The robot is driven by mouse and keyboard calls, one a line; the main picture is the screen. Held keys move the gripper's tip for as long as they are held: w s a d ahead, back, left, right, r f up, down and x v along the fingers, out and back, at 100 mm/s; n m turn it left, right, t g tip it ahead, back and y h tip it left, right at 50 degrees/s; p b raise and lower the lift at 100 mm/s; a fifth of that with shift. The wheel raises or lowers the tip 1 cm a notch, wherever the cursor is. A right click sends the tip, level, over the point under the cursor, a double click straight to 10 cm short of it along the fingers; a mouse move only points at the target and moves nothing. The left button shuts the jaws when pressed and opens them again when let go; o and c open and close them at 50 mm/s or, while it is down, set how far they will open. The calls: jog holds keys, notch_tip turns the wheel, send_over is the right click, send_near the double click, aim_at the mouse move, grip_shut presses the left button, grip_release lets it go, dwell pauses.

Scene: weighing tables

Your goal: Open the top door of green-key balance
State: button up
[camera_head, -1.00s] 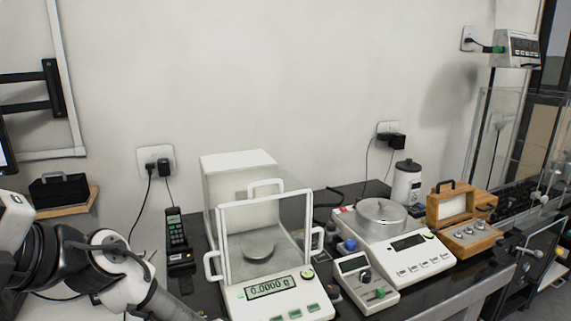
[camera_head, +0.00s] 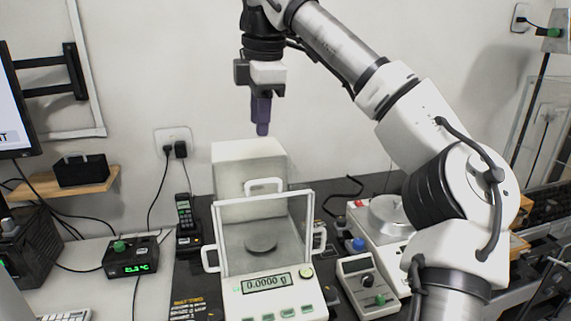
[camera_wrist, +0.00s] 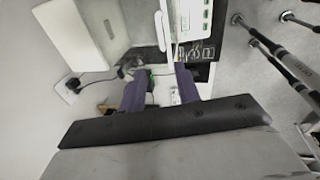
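The balance with green keys (camera_head: 276,313) stands on the dark table, its display reading 0.0000 g. Its glass draft shield has a white frame, with a white handle (camera_head: 264,184) at the top and handles on both sides. The top door looks shut. A tall white housing (camera_head: 238,165) rises behind the chamber; it also shows in the wrist view (camera_wrist: 72,30). My gripper (camera_head: 262,130) points down above the back of this balance, apart from it. In the wrist view its two purple fingers (camera_wrist: 161,86) are spread with nothing held between them. A white handle (camera_wrist: 161,32) shows beyond them.
A second balance (camera_head: 385,232) with a round metal pan stands to the right, partly hidden by my arm. A small control box (camera_head: 367,285) stands between them. A black handset (camera_head: 186,217) stands left of the green-key balance. The air above the chamber is free.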

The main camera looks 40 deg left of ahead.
jog(key=d+m, duration=0.1)
jog(key=p, duration=0.1)
send_near(268, 180)
jog(key=shift+h, duration=0.3)
jog(key=f, duration=0.2)
jog(key=a+f, duration=0.1)
jog(key=f, duration=0.4)
jog(key=shift+w+a+f, duration=0.3)
jog(key=shift+a, duration=0.05)
jog(key=shift+c, duration=0.3)
grip_shut()
